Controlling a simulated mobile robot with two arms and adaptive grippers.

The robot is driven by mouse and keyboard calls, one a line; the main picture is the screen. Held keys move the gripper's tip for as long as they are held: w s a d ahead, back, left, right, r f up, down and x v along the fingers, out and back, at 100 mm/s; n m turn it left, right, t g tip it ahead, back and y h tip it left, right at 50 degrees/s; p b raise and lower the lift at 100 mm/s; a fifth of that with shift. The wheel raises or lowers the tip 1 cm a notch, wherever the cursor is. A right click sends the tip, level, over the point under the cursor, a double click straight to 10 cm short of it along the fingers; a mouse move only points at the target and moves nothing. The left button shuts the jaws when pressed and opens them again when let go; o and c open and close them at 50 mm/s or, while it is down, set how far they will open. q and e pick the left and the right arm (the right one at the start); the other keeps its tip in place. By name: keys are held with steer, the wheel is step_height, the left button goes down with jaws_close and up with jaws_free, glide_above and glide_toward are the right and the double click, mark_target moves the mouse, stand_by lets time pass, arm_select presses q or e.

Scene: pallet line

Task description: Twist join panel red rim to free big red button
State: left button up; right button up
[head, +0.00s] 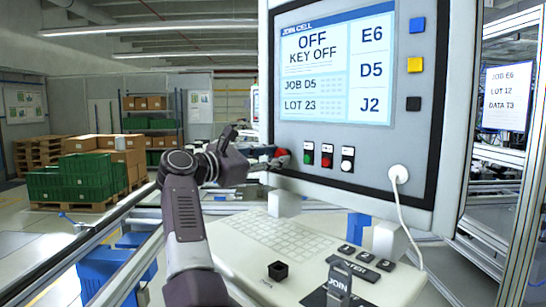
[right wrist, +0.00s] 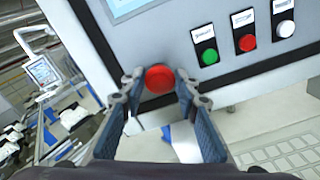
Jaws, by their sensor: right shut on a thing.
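The join panel (head: 420,130) is a grey console with a lit screen (head: 337,65) reading "JOIN CELL, OFF, KEY OFF". The big red button (head: 282,153) sits at the panel's lower left; it also shows in the right wrist view (right wrist: 160,78). My right gripper (head: 272,158) reaches it from the left, its fingers partly hiding it. In the right wrist view, the fingertips of my right gripper (right wrist: 161,84) are shut on the button's sides. I cannot tell whether the button is pressed in. My left gripper is out of view.
Small green (head: 309,153), red (head: 327,155) and white (head: 347,158) buttons sit right of the big one. A white cable (head: 410,235) hangs at right.

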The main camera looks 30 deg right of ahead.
steer(key=o, duration=1.2)
steer(key=shift+w+d+f, duration=0.1)
steer(key=shift+d+f, duration=0.05)
steer(key=shift+d, duration=0.05)
steer(key=shift+c, duration=0.2)
steer(key=shift+a, duration=0.1)
steer(key=shift+a, duration=0.25)
steer(key=s+a, duration=0.2)
steer(key=a, duration=0.9)
steer(key=shift+s+a, duration=0.15)
